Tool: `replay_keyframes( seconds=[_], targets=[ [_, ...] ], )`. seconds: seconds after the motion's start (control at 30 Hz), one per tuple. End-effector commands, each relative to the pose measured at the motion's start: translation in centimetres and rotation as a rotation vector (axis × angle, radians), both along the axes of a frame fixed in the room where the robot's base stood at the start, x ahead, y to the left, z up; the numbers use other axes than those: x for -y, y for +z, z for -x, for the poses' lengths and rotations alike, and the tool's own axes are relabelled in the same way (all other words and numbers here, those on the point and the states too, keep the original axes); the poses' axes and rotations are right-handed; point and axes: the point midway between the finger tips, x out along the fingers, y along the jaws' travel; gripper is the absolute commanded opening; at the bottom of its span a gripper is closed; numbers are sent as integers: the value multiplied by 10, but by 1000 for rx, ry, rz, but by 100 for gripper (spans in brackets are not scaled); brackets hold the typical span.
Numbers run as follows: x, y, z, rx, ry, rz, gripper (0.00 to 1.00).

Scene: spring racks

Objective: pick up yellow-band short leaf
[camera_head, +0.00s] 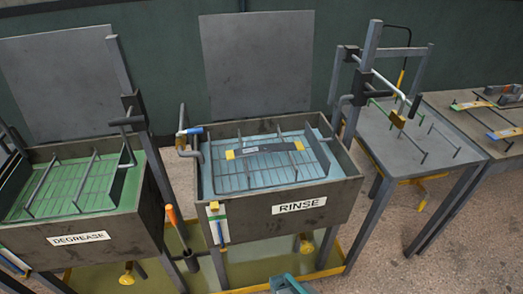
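A dark, slightly bowed leaf (265,149) with a yellow patch at each end and a small pale label lies in the RINSE tank (276,210), across the rack bars above the pale blue liquid. On the far right table, a yellowish leaf (470,105) lies behind another leaf with blue and yellow parts (505,133). Their bands and lengths are too small to compare surely. My gripper is not in view.
The DEGREASE tank (80,239) with green liquid stands left. A grey rack table (420,130) with upright posts and a bent pipe stands right of RINSE. An orange-handled tool (175,222) hangs between the tanks. A teal object (288,284) is cut off at the bottom edge.

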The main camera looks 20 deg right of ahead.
Motion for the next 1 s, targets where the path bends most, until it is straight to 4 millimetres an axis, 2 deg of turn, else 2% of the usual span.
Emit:
replay_keyframes(
  seconds=[0.33, 0.6, 1.0],
  targets=[
    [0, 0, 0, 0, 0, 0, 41],
    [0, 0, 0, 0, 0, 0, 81],
    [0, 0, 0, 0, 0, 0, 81]
  ],
)
